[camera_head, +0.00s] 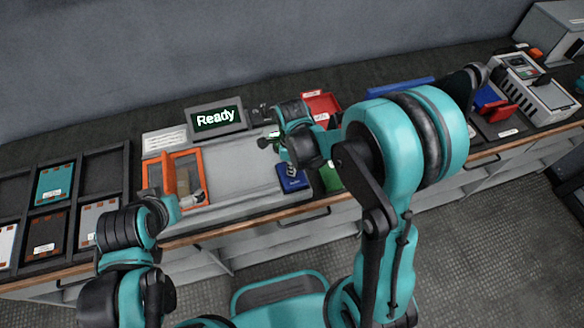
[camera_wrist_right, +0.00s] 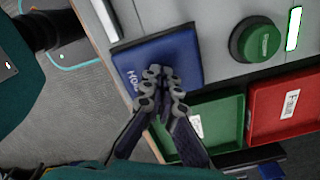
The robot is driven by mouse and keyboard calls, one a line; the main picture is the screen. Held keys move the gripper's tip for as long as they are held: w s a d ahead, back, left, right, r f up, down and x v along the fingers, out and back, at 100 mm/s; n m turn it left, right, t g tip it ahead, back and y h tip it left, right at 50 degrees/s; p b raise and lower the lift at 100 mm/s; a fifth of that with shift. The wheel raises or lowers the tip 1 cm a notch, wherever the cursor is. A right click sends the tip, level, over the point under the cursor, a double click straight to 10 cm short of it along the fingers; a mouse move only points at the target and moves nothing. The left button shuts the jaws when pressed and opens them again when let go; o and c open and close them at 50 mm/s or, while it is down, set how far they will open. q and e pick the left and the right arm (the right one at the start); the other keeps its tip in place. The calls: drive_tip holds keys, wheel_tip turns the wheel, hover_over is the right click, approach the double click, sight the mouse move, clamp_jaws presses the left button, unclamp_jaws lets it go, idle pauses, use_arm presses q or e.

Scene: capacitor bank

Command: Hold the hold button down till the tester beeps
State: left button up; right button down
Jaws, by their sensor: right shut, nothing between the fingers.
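The hold button is a square blue pad (camera_wrist_right: 185,52) with partly covered white lettering, and it also shows in the head view (camera_head: 291,184) at the front edge of the grey tester (camera_head: 235,185). My right gripper (camera_wrist_right: 161,82) is shut and empty, its fingertips over the middle of the blue pad. They look to be at or on its surface; I cannot tell contact or whether the pad is pressed down. The tester's screen (camera_head: 218,119) reads "Ready". My left gripper (camera_head: 158,197) is near the orange frame at the left; its fingers are not clear.
A round green button (camera_wrist_right: 257,40) sits beside the pad. A green tray (camera_wrist_right: 215,122) and a red tray (camera_wrist_right: 285,105) labelled as fail adjoin it. The orange frame (camera_head: 176,160) stands left on the tester. A dark rack (camera_head: 75,165) of plates lies at far left.

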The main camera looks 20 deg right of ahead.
drive_tip(key=shift+f+b, duration=0.8)
drive_tip(key=shift+b, duration=0.05)
idle(0.4)
idle(1.4)
wheel_tip(320, 180, up, 9)
drive_tip(key=p, duration=0.7)
idle(0.4)
